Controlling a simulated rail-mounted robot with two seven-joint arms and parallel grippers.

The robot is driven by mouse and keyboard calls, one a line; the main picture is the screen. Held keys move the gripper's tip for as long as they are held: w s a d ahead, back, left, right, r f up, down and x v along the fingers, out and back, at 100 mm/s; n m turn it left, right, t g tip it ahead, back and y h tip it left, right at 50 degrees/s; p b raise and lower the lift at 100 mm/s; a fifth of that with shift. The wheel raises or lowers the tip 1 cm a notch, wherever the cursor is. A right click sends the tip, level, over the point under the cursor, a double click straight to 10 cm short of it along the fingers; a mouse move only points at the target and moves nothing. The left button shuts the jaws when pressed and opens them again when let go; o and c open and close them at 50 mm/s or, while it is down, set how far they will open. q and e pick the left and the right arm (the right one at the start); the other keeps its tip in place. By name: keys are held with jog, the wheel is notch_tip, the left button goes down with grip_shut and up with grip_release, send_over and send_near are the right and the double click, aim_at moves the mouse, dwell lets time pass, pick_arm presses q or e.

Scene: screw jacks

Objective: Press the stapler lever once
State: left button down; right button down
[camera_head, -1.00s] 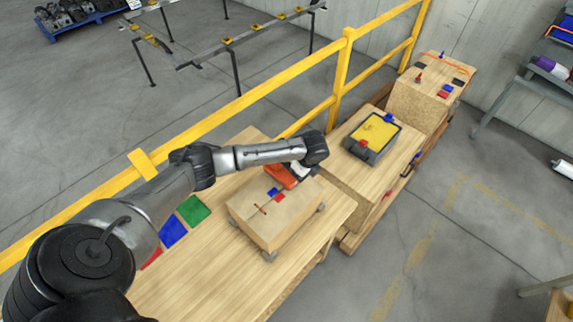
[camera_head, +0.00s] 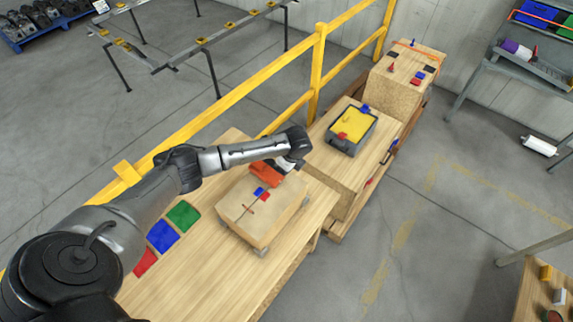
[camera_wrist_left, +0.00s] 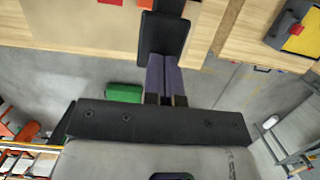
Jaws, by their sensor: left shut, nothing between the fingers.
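An orange-red object (camera_head: 265,174), which looks like the stapler, lies at the far edge of the cardboard box (camera_head: 247,222). My left wrist hangs beside and partly over it and hides part of it. In the left wrist view, the fingers of my left gripper (camera_wrist_left: 166,76) are shut together and empty. A black block (camera_wrist_left: 163,36) lies at their tips, perhaps the stapler's lever; I cannot tell whether they touch. My right gripper is in neither view.
The box stands on a wooden bench (camera_head: 195,283) with red, blue and green mats (camera_head: 183,215). A dark tray (camera_head: 343,145) with a yellow insert sits on the neighbouring bench. A yellow railing (camera_head: 235,95) runs behind.

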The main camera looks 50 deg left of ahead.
pick_arm(q)
jog(key=b+v, duration=0.2)
jog(key=v, duration=0.8)
jog(key=shift+w+d, duration=0.2)
jog(key=shift+d, duration=0.05)
jog(key=shift+f, duration=0.1)
dwell(0.5)
